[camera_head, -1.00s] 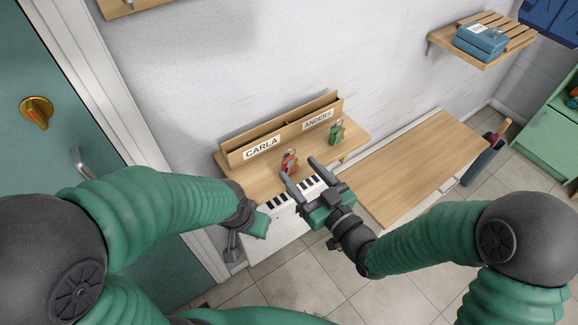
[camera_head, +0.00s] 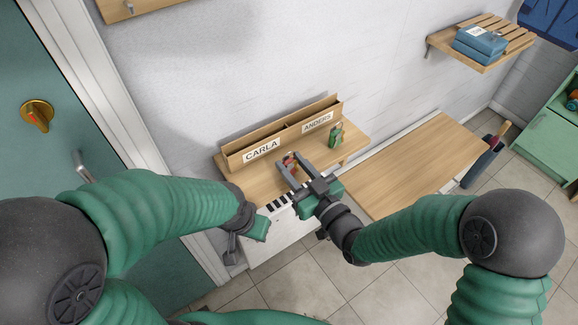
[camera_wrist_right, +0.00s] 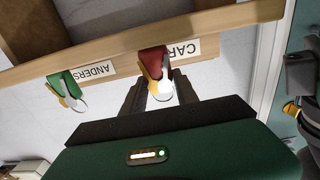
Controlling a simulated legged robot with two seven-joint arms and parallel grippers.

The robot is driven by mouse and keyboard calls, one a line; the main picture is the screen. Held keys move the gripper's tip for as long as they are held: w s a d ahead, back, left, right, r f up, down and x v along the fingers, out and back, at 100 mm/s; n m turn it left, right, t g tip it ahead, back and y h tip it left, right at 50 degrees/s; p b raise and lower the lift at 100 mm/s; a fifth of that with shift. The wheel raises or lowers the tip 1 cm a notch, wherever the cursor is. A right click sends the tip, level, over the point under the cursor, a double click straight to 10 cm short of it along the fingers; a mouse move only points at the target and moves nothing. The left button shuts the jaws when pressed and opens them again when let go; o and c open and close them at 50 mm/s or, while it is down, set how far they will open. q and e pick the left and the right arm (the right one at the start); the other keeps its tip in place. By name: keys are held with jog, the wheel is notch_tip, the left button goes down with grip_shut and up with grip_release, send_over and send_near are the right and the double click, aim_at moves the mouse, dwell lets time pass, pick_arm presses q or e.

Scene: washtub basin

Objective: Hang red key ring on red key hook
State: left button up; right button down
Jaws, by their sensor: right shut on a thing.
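The red key ring (camera_head: 289,160) is at the front edge of the wooden shelf, below the CARLA label. My right gripper (camera_head: 292,158) has its fingers on either side of it and is shut on it. In the right wrist view the red tag (camera_wrist_right: 152,62) and its pale round metal part lie between the fingers, close to the shelf edge. My left gripper (camera_head: 232,243) is low beside the shelf's left end, and its jaws are hard to make out. A board with a metal hook (camera_head: 129,6) shows at the top left. No red hook can be made out.
A green key ring (camera_head: 336,134) is on the same shelf (camera_head: 355,138) below the ANDERS label, and also shows in the right wrist view (camera_wrist_right: 66,88). A bare wooden bench top (camera_head: 415,165) lies to the right. A door (camera_head: 50,150) is at the left.

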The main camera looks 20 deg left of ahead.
jog(key=shift+r, duration=0.45)
jog(key=r, duration=0.2)
jog(key=shift+w+d+r+p, duration=0.15)
jog(key=shift+d+r+p, duration=0.15)
jog(key=shift+r+p, duration=0.1)
jog(key=w+d+r, duration=0.1)
jog(key=w+d, duration=0.3)
jog(key=d, duration=1)
jog(key=shift+d+r, duration=0.15)
jog(key=shift+d, duration=0.25)
jog(key=shift+w, duration=0.1)
